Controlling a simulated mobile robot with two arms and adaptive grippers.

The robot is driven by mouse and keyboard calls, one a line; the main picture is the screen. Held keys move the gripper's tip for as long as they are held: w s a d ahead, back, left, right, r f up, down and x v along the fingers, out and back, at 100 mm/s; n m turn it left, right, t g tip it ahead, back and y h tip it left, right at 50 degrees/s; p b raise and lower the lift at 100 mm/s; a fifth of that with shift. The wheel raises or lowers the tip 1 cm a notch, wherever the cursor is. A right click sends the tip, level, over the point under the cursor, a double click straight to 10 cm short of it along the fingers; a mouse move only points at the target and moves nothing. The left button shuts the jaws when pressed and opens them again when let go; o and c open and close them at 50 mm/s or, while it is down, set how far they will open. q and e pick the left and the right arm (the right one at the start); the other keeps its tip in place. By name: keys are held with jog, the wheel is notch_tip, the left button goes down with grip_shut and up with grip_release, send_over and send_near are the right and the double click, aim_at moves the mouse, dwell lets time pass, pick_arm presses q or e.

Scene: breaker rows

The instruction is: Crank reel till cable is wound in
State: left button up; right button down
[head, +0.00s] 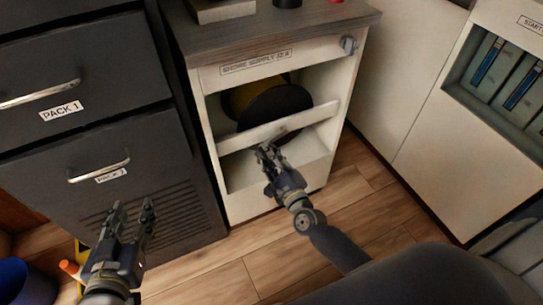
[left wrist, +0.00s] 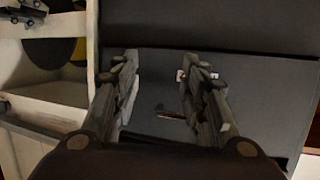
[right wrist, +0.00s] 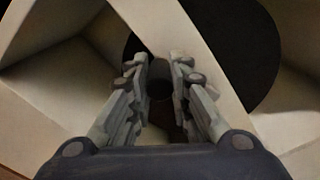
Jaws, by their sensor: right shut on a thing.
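The reel stands in the upper bay of a white cabinet. Its black disc (head: 278,106) faces me, with a yellow part (head: 243,97) behind it, and the disc is also large in the right wrist view (right wrist: 235,50). A pale crossbar (head: 310,120) runs in front of the reel. My right gripper (head: 264,153) is at the front of the cabinet, just below the crossbar. It is shut on a short dark crank handle (right wrist: 160,78), seen between its fingertips in the right wrist view. My left gripper (head: 133,213) is open and empty before the dark drawers. I cannot make out the cable.
Dark drawers (head: 75,120) with bar handles stand left of the cabinet. A grey knob (head: 348,44) sits at the cabinet's upper right. A blue bucket (head: 25,282) is at the lower left. Another white unit (head: 440,110) is at the right. Wooden floor (head: 370,215) lies open in front.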

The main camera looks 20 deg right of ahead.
jog(key=shift+a+r+m, duration=0.2)
jog(key=shift+r+m, duration=0.55)
jog(key=shift+m, duration=0.15)
jog(key=c, duration=1.5)
grip_release()
jog(key=shift+o, duration=0.2)
jog(key=shift+f, duration=0.1)
jog(key=shift+s, duration=0.25)
jog(key=s, duration=1.1)
jog(key=shift+s+d, duration=0.2)
jog(key=shift+d, duration=0.25)
